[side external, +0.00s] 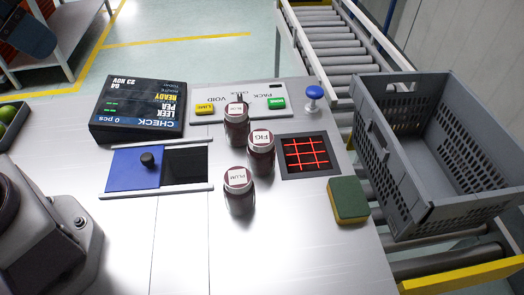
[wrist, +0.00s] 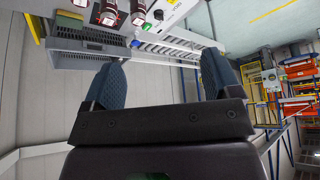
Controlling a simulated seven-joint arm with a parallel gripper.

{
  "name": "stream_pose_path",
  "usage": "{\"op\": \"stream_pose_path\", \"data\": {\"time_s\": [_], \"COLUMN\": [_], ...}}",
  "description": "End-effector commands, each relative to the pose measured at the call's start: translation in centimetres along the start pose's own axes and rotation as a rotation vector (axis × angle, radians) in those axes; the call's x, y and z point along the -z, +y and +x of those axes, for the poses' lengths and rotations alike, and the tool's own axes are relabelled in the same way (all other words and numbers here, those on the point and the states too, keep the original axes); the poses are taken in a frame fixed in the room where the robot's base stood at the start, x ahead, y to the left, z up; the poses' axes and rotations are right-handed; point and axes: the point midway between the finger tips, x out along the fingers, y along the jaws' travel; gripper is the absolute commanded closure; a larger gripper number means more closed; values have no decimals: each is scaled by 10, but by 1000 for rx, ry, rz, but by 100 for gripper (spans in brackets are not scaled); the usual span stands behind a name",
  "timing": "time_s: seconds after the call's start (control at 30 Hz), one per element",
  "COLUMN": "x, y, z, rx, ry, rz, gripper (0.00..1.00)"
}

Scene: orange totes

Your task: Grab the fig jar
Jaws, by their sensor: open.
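The fig jar (side external: 261,158) is dark red with a white lid reading FIG. It stands upright on the metal table, between a plum jar (side external: 239,197) in front and a third jar (side external: 236,128) behind, whose lid text is hard to read. In the wrist view, jars (wrist: 108,14) show at the top edge, partly cut off, and I cannot tell which is fig. My gripper (wrist: 163,65) is open and empty, its two blue textured fingers wide apart, well away from the jars. A blue pad at the side view's top left looks like one finger.
A red-gridded dark square (side external: 306,154), a green-yellow sponge (side external: 348,200) and a blue-knobbed stamp (side external: 313,98) lie right of the jars. A grey crate (side external: 400,190) stands on rollers further right. A button panel (side external: 208,117), check display (side external: 138,108) and blue sliding cover (side external: 130,170) are nearby.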

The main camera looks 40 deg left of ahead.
Motion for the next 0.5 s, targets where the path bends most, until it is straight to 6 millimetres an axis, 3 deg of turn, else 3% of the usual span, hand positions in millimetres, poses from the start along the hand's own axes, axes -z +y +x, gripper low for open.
{"op": "stream_pose_path", "data": {"time_s": [0.23, 0.37, 0.5], "x": [-1, -1, 18], "y": [3, 12, 29], "z": [3, 20, 43], "rx": [-8, -26, -51], "ry": [-16, -105, -212], "rz": [15, 52, 101], "gripper": [17, 17, 17]}}
